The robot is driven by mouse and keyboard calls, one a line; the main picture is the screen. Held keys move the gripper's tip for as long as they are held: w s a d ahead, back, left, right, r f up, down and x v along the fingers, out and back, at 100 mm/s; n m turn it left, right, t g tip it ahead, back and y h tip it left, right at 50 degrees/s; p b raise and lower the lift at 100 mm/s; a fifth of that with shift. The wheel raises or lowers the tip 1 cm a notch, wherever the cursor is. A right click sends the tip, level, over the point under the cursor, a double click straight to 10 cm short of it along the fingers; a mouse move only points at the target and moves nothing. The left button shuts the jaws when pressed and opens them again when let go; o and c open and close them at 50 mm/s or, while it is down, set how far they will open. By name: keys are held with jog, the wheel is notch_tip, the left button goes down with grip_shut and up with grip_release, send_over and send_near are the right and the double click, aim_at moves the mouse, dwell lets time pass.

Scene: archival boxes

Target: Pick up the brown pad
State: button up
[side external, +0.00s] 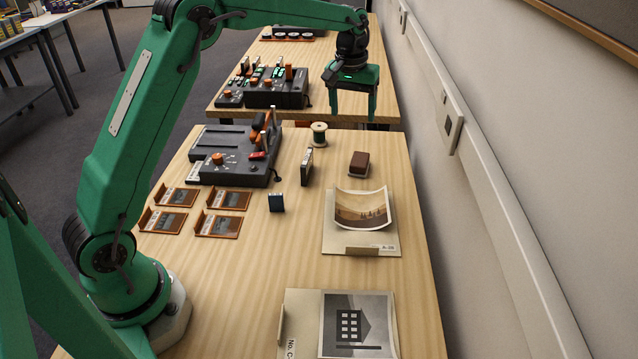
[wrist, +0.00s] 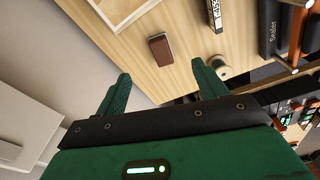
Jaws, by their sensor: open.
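The brown pad (side external: 360,161) is a small block with a brown top and a paler base. It sits on the wooden table near its right side, behind the curved sepia photograph. In the wrist view the brown pad (wrist: 161,50) lies on the table beyond my fingers, a little above the gap between them. My gripper (side external: 354,116) is open and empty, raised above the far part of the table with its fingers down. Both green fingers show in the wrist view (wrist: 160,82), apart, with nothing between them.
A thread spool (side external: 319,134) and a small upright box (side external: 307,166) stand left of the pad. The curved photograph (side external: 362,210) lies on a folder in front. A dark machine (side external: 235,160) stands further left. The wall (side external: 470,150) runs along the right.

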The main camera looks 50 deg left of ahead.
jog(key=n+g, duration=0.1)
send_over(360, 159)
jog(key=f, duration=1)
jog(key=shift+s+a+f, duration=0.1)
jog(key=shift+a+f, duration=0.1)
jog(key=shift+f, duration=0.1)
jog(key=shift+d+f, duration=0.15)
jog(key=shift+f, duration=3.75)
jog(key=c, duration=1.1)
jog(key=shift+r, duration=0.15)
jog(key=shift+w+r, duration=0.2)
jog(key=shift+r, duration=0.4)
notch_tip(360, 159, up, 3)
jog(key=shift+d, duration=0.15)
jog(key=s+d+r, duration=0.1)
jog(key=d+r, duration=0.1)
jog(key=d, duration=0.1)
jog(key=s+d+r, duration=0.2)
jog(key=d, duration=0.2)
jog(key=s+d+r, duration=0.2)
jog(key=d, duration=0.1)
jog(key=shift+d+r, duration=0.15)
jog(key=shift+r, duration=0.1)
